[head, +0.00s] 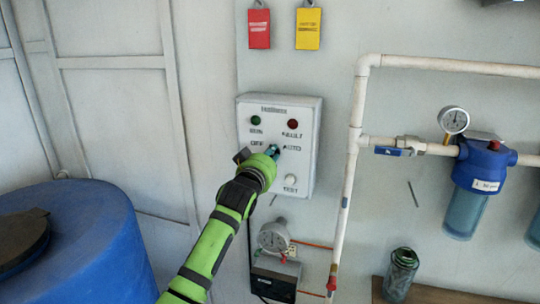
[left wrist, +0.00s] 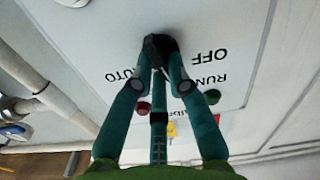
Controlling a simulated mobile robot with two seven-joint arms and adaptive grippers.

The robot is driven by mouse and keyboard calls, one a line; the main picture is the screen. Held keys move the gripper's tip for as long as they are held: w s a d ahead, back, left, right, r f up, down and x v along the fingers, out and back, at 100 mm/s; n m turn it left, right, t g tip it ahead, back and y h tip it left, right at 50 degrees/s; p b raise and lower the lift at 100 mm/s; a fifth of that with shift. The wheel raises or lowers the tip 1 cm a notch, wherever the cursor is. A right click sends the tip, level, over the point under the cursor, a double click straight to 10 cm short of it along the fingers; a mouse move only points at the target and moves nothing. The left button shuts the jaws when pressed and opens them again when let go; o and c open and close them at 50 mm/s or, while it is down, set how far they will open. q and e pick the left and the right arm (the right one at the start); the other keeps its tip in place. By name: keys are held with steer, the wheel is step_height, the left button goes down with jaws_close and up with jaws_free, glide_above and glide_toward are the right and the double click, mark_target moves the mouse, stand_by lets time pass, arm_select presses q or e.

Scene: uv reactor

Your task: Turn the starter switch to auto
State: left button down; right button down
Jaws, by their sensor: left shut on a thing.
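The starter box (head: 308,178) is a white wall panel with a green lamp marked RUN, a red lamp marked FAULT and a white button at lower right. The starter switch is a dark knob between the OFF and AUTO labels; it also shows in the left wrist view (left wrist: 160,44). My left gripper (head: 274,151) is at the box face, its fingers closed around the knob. In the left wrist view its two green fingers (left wrist: 160,60) meet on the knob. The fingers largely hide the knob, so I cannot tell which way it points. My right gripper is not in view.
A white pipe (head: 354,130) runs down just right of the box. A gauge and pump unit (head: 275,262) sits below it. A blue barrel (head: 95,230) stands at left. A blue filter housing (head: 482,165) hangs at right. Red and yellow tags (head: 259,30) hang above.

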arm_select(q)
steer(key=shift+d+f+m+p, duration=0.1)
steer(key=shift+m+p, duration=0.1)
steer(key=shift+m, duration=1.9)
steer(key=shift+d+m+p, duration=0.1)
steer(key=shift+m+p, duration=0.1)
steer(key=shift+m, duration=1.9)
steer(key=c, duration=1.2)
jaws_free()
steer(key=shift+f, duration=0.1)
steer(key=v, duration=1.2)
